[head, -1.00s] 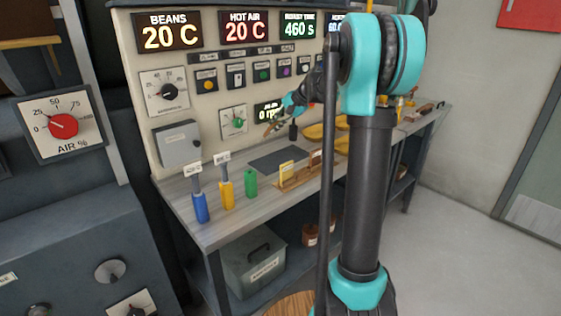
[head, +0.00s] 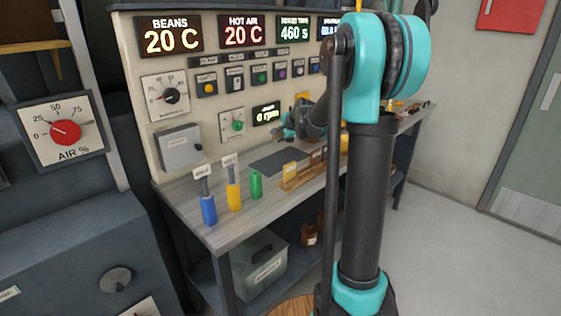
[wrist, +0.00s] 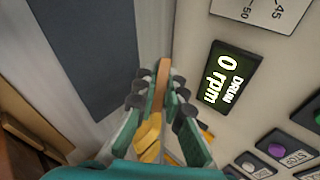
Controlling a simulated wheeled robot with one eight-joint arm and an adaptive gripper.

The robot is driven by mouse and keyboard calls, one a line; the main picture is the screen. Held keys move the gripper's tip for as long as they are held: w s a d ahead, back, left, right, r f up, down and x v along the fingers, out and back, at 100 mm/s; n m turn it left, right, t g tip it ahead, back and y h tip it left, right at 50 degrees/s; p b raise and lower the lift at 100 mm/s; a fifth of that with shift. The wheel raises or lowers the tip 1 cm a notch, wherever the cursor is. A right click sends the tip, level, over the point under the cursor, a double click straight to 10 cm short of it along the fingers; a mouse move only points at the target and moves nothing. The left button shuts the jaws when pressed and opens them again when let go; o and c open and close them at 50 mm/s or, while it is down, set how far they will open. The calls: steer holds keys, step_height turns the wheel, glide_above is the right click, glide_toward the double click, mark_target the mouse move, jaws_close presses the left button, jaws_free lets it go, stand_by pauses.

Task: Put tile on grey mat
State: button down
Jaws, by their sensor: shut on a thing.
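My gripper (head: 290,133) is by the console's front panel, beyond the grey mat, in the head view. In the wrist view my gripper (wrist: 158,92) is shut on a thin brown tile (wrist: 163,74), seen edge-on between the fingertips. The tile is hard to make out in the head view. The grey mat (head: 277,162) lies flat and bare on the bench; in the wrist view the mat (wrist: 88,45) is left of the tile. A yellow shape shows between the fingers; I cannot tell what it is.
A wooden rack (head: 304,175) with upright tiles stands in front of the mat. Blue (head: 208,209), yellow (head: 234,196) and green (head: 256,184) holders stand at left. The drum display (wrist: 222,77) and panel buttons are close to the gripper. My arm hides part of the bench.

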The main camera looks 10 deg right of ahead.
steer(key=shift+f, duration=3)
steer(key=c, duration=1.8)
jaws_free()
steer(key=shift+r, duration=0.1)
steer(key=v, duration=0.8)
